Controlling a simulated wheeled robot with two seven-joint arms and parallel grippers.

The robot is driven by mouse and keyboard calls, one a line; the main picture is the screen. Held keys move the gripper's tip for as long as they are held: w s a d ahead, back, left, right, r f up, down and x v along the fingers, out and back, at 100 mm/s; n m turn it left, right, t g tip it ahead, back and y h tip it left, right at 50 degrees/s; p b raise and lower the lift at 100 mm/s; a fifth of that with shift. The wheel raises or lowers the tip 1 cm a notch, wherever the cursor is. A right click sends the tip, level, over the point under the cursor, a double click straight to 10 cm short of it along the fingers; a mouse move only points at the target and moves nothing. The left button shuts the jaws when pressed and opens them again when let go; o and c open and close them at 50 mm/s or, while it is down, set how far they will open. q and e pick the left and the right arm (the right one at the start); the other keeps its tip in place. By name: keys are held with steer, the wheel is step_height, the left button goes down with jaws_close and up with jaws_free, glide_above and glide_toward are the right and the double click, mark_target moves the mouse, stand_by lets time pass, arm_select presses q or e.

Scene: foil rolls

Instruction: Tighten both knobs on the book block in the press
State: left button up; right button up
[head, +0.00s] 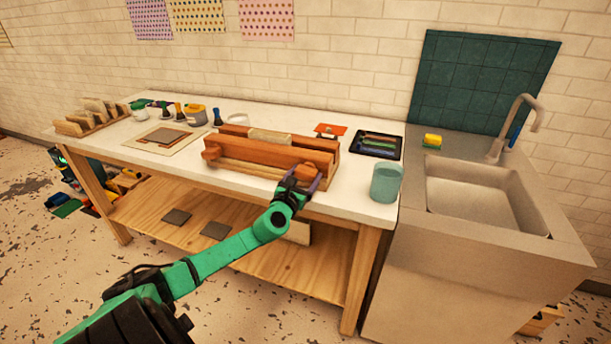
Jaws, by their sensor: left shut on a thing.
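The wooden press (250,153) lies on the white workbench, its reddish-brown beams running left to right. A pale book block (270,136) sits between the beams, its top edge showing. The left knob (211,154) sticks out from the front beam's left end, with nothing touching it. My left gripper (299,180) reaches in from the front and is shut on the right knob (305,172) at the front beam's right end. Its fingers partly hide that knob. How tight either knob is cannot be seen. My right gripper is not in view.
A sink (485,195) adjoins the bench (345,206) on the right. The bench front between board and press is clear.

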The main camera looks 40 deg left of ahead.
arm_select(q)
steer(key=shift+d+f, duration=0.1)
steer(key=shift+f, duration=0.2)
steer(key=o, duration=1)
steer(key=shift+c, duration=0.2)
steer(key=shift+o, duration=1)
steer(key=shift+s, duration=0.15)
steer(key=shift+s+r, duration=0.15)
steer(key=shift+r, duration=0.15)
steer(key=v, duration=1.4)
steer(key=shift+s, duration=0.25)
